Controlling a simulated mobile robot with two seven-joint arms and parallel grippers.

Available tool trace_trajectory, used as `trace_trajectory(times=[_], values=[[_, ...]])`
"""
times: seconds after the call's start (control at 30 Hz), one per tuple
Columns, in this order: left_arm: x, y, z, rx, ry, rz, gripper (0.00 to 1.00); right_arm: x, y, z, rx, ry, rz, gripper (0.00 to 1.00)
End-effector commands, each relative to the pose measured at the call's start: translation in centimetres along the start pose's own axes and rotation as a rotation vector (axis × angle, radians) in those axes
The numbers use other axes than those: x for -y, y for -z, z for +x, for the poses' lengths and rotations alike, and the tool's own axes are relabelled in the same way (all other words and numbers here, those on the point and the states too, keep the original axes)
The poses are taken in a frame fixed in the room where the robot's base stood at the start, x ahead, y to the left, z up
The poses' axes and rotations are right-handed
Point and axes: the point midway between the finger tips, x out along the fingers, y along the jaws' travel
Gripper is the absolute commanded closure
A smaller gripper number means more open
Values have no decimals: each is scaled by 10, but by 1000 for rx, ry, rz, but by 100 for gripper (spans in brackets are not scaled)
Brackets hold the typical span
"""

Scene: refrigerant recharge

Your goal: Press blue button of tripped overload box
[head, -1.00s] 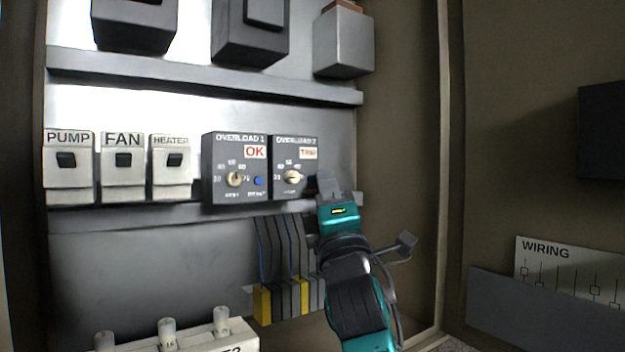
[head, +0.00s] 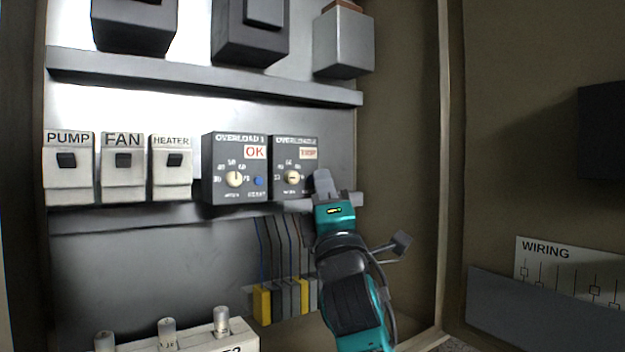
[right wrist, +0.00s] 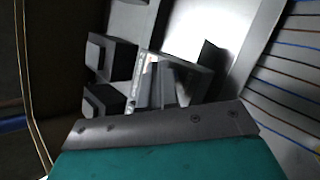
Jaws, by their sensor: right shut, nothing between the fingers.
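The overload 2 box (head: 294,190) is a dark grey box with a dial and a red-lettered label that reads as TRIP. The overload 1 box (head: 215,190), left of it, has an OK label and a blue button (head: 259,181) at its lower right. My right gripper (head: 321,180) is shut and empty, its tip at the lower right of the overload 2 box. The matching button spot on overload 2 is hidden by the gripper; I cannot tell if they touch. In the right wrist view the closed fingers (right wrist: 174,84) reach toward the panel. My left gripper is not in view.
PUMP (head: 69,190), FAN (head: 123,190) and HEATER (head: 171,188) switches stand in the row to the left. A grey rail (head: 200,85) runs above. Wires and terminal blocks (head: 262,305) sit below. The cabinet's side wall (head: 400,120) is to the right.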

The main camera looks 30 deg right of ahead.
Motion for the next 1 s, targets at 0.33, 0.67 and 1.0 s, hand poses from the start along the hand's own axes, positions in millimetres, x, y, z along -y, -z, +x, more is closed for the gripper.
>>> trace_trajectory(times=[0.33, 0.67, 1.0], values=[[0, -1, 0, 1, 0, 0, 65, 1, 1, 2, 0, 0, 1, 100], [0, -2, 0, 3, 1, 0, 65, 3, 3, 5, 1, -1, 1, 100], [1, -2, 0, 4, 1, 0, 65, 3, 3, 5, 0, -1, 0, 100]])
